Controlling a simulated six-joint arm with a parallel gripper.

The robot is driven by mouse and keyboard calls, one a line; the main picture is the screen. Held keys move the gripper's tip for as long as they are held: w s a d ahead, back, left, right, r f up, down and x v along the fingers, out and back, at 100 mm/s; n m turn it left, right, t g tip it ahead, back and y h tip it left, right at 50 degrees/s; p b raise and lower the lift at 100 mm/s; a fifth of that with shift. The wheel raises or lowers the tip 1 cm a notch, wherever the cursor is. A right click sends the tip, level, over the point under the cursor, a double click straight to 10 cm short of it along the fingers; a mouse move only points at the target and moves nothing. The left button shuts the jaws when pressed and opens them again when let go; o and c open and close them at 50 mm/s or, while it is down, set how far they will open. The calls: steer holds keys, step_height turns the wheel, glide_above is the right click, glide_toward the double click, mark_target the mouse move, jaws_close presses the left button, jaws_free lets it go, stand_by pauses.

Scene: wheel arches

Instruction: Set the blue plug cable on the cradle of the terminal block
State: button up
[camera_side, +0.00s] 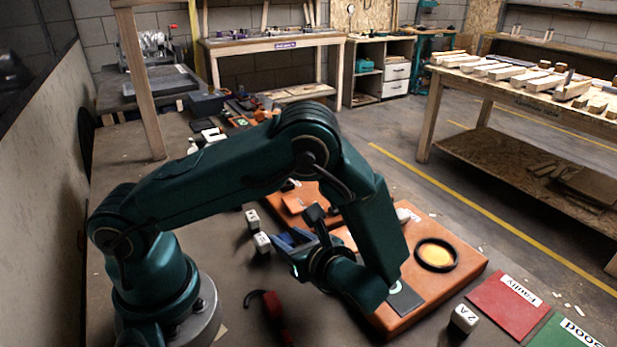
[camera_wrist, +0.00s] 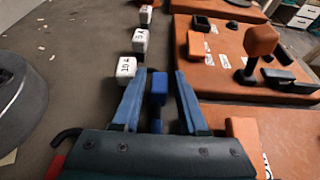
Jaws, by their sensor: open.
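My gripper (camera_wrist: 154,82) is open in the wrist view, its two blue fingers apart. A small blue piece (camera_wrist: 159,86), which looks like the blue plug cable, sits between the fingers with gaps on both sides. Its lower part runs back toward the palm. In the side view my gripper (camera_side: 284,242) is low, left of the orange boards, and the plug cannot be told apart from the blue fingers there. I cannot tell for certain which part is the terminal block or its cradle; black blocks (camera_wrist: 290,80) sit on an orange board (camera_wrist: 222,70) at the right.
White labelled blocks (camera_wrist: 126,70) stand in a row just beyond the left finger. A post with an orange knob (camera_wrist: 261,41) rises from the board. A red hooked tool (camera_side: 270,308) lies near my base. Black ring (camera_side: 436,254), red mat (camera_side: 503,303) and green mat (camera_side: 566,333) are at right.

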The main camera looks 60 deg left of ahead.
jaws_close()
